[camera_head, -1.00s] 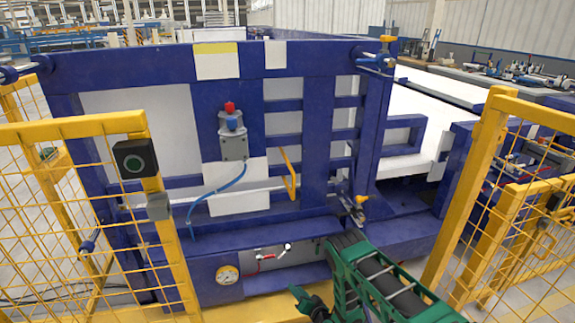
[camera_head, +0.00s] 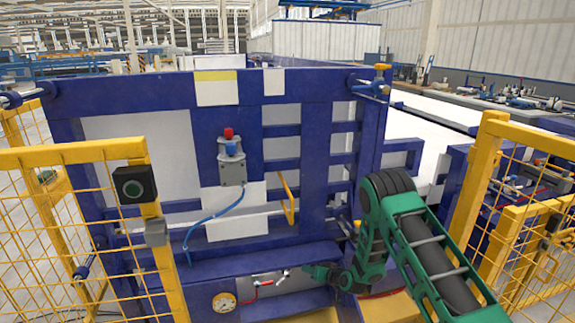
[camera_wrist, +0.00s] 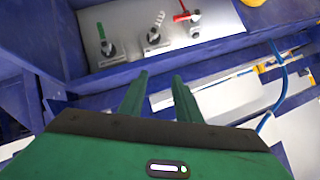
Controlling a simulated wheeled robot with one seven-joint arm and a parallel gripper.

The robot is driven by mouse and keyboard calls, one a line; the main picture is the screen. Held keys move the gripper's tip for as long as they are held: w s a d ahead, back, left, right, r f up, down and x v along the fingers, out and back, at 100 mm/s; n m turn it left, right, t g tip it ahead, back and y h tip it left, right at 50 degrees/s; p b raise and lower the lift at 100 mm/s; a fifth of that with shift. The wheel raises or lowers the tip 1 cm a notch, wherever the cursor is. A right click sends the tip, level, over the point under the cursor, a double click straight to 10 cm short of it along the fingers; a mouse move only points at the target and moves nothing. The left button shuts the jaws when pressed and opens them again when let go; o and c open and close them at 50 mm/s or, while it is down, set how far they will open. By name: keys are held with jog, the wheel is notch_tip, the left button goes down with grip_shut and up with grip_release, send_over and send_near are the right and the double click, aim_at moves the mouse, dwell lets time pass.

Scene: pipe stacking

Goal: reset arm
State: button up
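My green arm (camera_head: 433,262) rises from the bottom right and bends down at a dark-capped elbow. My gripper (camera_head: 308,271) is small in the head view, low in front of the blue machine's valve recess. In the wrist view my gripper (camera_wrist: 160,76) shows two green fingers with a clear gap between them and nothing held. The fingers appear apart from the panel, though the exact distance is unclear.
The blue machine frame (camera_head: 120,92) fills the middle, with a red-and-blue-topped grey unit (camera_head: 231,162) and a pressure gauge (camera_head: 224,302). Yellow mesh fences stand at the left (camera_head: 75,158) and right (camera_head: 480,180). A blue hose (camera_wrist: 283,85) crosses the wrist view's right side.

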jog(key=s+d+r+g+h, duration=0.2)
jog(key=s+d+r+h, duration=0.1)
jog(key=d+r, duration=1.25)
jog(key=s+d+r+m+g+h, duration=0.1)
jog(key=s+d+r+g+h, duration=0.1)
jog(key=s+d+r, duration=0.8)
jog(key=s+d+r+m+g, duration=0.1)
jog(key=s+r, duration=0.3)
jog(key=s, duration=1)
jog(key=s+d+r+m+g, duration=0.2)
jog(key=s+r, duration=0.3)
jog(key=s, duration=0.9)
jog(key=s+d+r+m+g, duration=0.2)
jog(key=s+r, duration=0.3)
jog(key=s, duration=0.9)
jog(key=shift+s+d+g+h, duration=0.2)
jog(key=shift+s+g+h, duration=0.2)
jog(key=shift+g, duration=0.1)
